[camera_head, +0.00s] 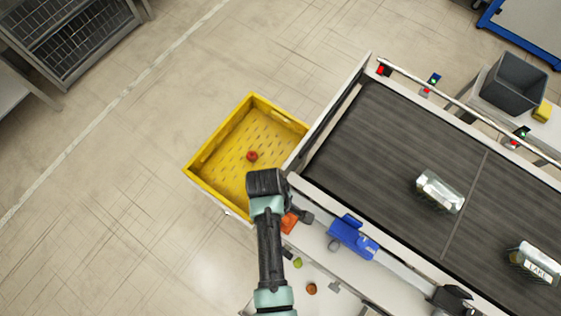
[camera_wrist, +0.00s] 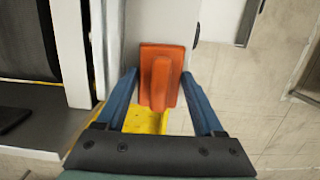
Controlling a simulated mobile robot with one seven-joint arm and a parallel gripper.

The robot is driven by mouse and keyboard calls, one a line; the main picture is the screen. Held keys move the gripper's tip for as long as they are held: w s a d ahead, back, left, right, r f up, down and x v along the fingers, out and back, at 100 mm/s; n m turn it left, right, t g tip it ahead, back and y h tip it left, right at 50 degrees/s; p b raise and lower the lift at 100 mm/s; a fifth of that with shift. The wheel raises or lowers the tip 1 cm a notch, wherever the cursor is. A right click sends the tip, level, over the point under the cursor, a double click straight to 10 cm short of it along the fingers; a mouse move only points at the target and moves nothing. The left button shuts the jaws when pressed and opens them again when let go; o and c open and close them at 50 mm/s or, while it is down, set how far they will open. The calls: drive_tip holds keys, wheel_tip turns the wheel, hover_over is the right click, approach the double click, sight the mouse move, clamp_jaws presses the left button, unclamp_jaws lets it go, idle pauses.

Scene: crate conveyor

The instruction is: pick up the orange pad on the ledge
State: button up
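The orange pad (camera_wrist: 162,62) lies on the white ledge (camera_wrist: 146,22) in the wrist view, with a raised grip along its middle. My gripper (camera_wrist: 159,76) is open. Its two blue fingers point at the pad, one to each side of its lower part, with gaps between them and the pad. I cannot tell how far above the ledge the fingertips are. In the head view the pad (camera_head: 289,222) shows as an orange patch beside my arm, partly covered, and the fingers are not clearly visible.
A yellow crate (camera_head: 205,186) with a small red object (camera_head: 252,156) stands left of the conveyor (camera_head: 385,135). A blue tool (camera_head: 352,236), a green ball (camera_head: 297,263) and a brown item (camera_head: 311,288) are nearby.

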drive_tip(key=c, duration=0.7)
drive_tip(key=shift+r, duration=0.1)
drive_tip(key=shift+r+b, duration=0.35)
drive_tip(key=shift+r, duration=4.6)
